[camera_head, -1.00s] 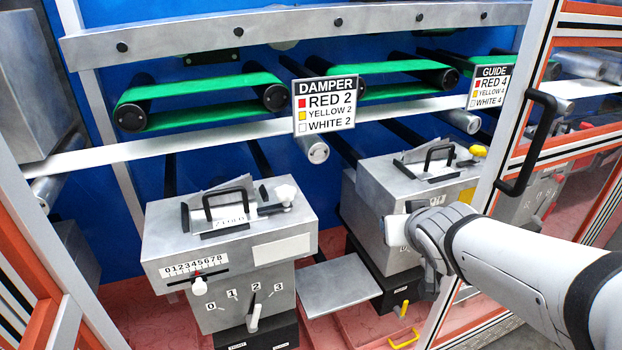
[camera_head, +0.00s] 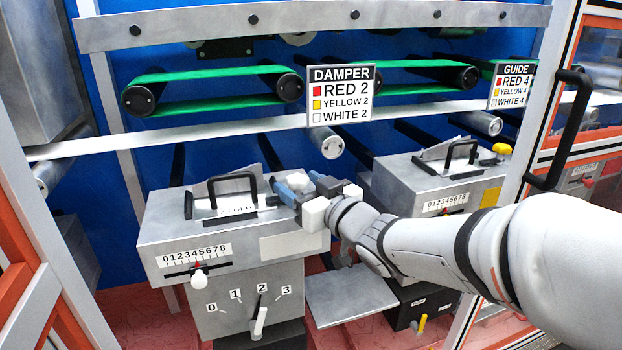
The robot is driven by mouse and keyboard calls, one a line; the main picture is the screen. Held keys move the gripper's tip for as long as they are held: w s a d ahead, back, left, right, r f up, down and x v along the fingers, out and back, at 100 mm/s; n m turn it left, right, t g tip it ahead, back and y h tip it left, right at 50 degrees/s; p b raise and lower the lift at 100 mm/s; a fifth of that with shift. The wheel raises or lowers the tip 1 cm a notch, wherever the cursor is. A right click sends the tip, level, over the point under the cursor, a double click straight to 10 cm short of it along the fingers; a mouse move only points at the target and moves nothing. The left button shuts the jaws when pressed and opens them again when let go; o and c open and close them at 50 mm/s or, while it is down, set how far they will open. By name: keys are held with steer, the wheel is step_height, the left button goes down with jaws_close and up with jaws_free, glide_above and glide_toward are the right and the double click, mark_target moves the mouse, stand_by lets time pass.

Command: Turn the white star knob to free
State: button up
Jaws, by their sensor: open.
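The white star knob (camera_head: 297,181) is at the top right rear of the left grey box (camera_head: 175,225), partly hidden by my gripper. My gripper (camera_head: 302,184) is open at the knob, with a blue-tipped finger on either side of it. I cannot tell whether the fingers touch it. The knob's lock or free marking cannot be made out.
A black handle (camera_head: 231,180) stands on the left box beside the knob. The box front has a numbered slider with a white knob (camera_head: 199,278) and a 0–3 lever (camera_head: 260,322). The DAMPER sign (camera_head: 341,95) hangs above. A second grey box (camera_head: 400,172) with a yellow knob (camera_head: 502,149) stands right.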

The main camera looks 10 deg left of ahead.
mark_target(292, 179)
steer(key=shift+x, duration=1.75)
